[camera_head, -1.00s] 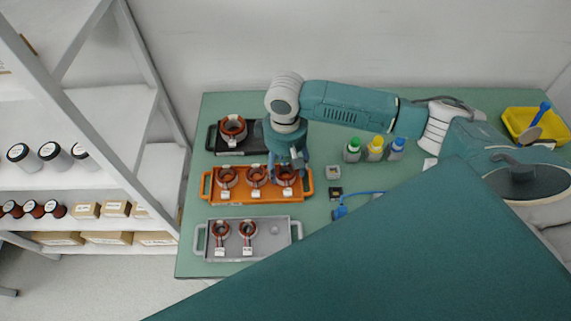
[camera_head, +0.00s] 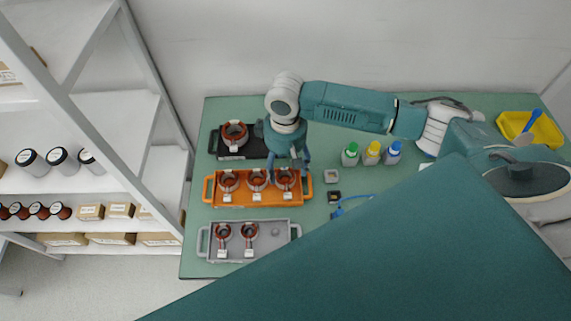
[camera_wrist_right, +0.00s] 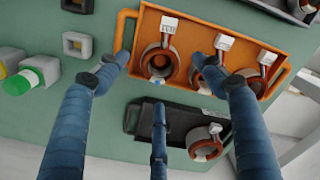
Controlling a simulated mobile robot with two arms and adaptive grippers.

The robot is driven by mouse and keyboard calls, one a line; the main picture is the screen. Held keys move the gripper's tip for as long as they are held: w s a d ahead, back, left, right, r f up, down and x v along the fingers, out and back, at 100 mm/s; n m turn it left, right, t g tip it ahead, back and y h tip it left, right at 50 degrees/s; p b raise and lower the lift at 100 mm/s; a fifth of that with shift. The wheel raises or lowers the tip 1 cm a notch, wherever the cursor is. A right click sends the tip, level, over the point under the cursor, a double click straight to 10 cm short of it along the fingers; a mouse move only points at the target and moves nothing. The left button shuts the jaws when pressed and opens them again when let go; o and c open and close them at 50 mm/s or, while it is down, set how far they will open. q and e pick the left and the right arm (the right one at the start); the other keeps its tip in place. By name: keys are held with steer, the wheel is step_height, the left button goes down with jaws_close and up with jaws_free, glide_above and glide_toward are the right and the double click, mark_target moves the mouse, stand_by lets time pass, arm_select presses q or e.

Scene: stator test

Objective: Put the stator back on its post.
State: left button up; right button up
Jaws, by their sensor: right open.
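Three copper-wound stators with white tags sit in a row in the orange tray (camera_head: 240,200); the right one (camera_head: 285,181) is nearest my right gripper (camera_head: 288,165). In the right wrist view that stator (camera_wrist_right: 160,64) shows between the spread, empty fingers of my right gripper (camera_wrist_right: 158,78), with no finger visibly closed on it. The grey tray (camera_head: 262,253) holds two stators, left (camera_head: 223,233) and middle (camera_head: 250,232), and a bare post (camera_head: 276,230) at its right. The black tray (camera_head: 215,142) has one stator (camera_head: 235,133) at its left; my arm partly covers its right end. My left gripper is out of view.
Green (camera_head: 350,154), yellow (camera_head: 371,153) and blue-capped (camera_head: 393,152) bottles stand right of my gripper. A small grey square part (camera_head: 332,176) lies near the orange tray. A yellow bin (camera_head: 512,124) is at the far right, shelving (camera_head: 100,110) at the left.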

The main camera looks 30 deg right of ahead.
steer(key=shift+o, duration=0.5)
step_height(320, 180, up, 12)
stand_by(0.3)
stand_by(0.8)
